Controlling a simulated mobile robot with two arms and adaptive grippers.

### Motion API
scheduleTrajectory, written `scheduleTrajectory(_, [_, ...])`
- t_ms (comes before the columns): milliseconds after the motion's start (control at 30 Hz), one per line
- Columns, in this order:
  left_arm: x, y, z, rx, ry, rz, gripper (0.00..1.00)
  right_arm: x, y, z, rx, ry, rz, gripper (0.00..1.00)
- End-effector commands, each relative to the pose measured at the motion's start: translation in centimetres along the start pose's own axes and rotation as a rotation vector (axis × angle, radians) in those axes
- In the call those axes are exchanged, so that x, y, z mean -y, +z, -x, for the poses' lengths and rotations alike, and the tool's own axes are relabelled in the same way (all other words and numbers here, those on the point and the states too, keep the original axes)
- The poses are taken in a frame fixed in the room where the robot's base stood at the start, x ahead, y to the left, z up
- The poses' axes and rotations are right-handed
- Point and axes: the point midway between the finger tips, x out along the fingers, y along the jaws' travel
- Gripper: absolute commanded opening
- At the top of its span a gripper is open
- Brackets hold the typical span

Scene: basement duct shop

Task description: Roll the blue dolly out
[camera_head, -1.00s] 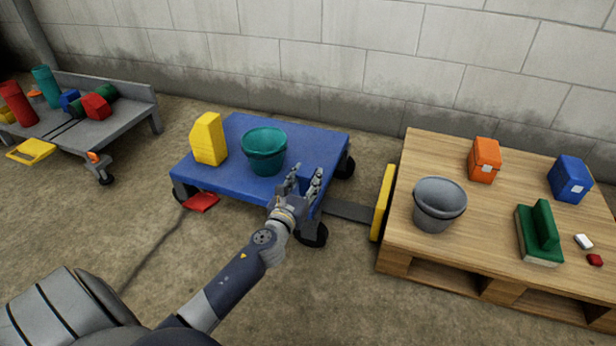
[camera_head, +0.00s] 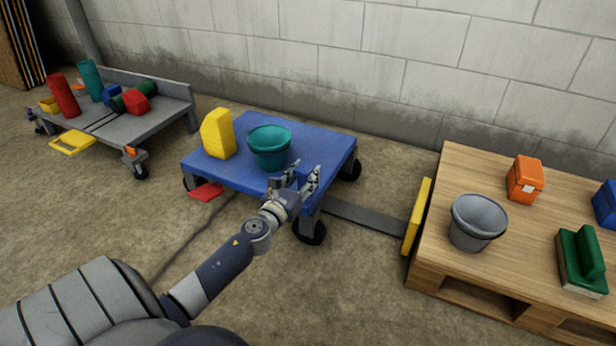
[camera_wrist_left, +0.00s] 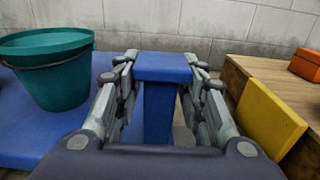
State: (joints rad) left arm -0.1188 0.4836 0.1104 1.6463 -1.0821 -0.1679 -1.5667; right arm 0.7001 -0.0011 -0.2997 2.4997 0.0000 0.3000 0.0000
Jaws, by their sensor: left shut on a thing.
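The blue dolly (camera_head: 315,143) stands on the floor on black wheels, with its flat deck against open floor near the wall. It carries a yellow block-like container (camera_head: 217,134) and a teal bucket (camera_head: 269,148). A red pedal-like piece (camera_head: 206,191) sticks out at its front left. My left gripper (camera_head: 297,182) is at the dolly's near right edge. In the left wrist view its fingers are closed on both sides of a blue upright part (camera_wrist_left: 160,100) of the dolly. The teal bucket also shows in the wrist view (camera_wrist_left: 48,75). My right gripper is not in view.
A wooden pallet (camera_head: 450,185) stands at right with a grey bucket (camera_head: 477,222), orange box (camera_head: 525,178) and green block (camera_head: 580,258). A grey cart (camera_head: 150,122) stands at left. Front floor is clear.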

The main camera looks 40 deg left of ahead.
Motion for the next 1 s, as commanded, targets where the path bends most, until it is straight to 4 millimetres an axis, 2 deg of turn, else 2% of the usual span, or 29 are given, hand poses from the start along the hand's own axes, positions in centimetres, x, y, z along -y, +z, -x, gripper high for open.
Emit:
scheduleTrajectory(33, [-0.5,-0.1,0.0,-0.001,0.01,-0.001,0.0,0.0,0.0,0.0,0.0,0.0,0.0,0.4])
scheduleTrajectory(300, [-0.7,0.0,0.0,-0.001,0.014,-0.002,0.0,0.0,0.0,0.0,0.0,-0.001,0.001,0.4])
scheduleTrajectory(333, [-0.7,0.0,0.0,-0.001,0.015,-0.002,0.42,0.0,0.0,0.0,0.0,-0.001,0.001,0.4])
scheduleTrajectory(367, [-0.7,0.0,0.0,-0.001,0.015,-0.002,0.45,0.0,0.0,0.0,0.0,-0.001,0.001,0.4])
scheduleTrajectory(767, [-0.5,-0.1,0.4,-0.002,0.011,-0.002,0.45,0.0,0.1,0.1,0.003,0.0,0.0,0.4])
scheduleTrajectory(867, [-0.5,-0.1,1.3,-0.003,0.011,-0.002,0.45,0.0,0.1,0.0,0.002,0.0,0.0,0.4])
scheduleTrajectory(1000, [-0.5,-0.2,3.6,-0.005,0.011,-0.002,0.45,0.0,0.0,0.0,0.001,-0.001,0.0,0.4])
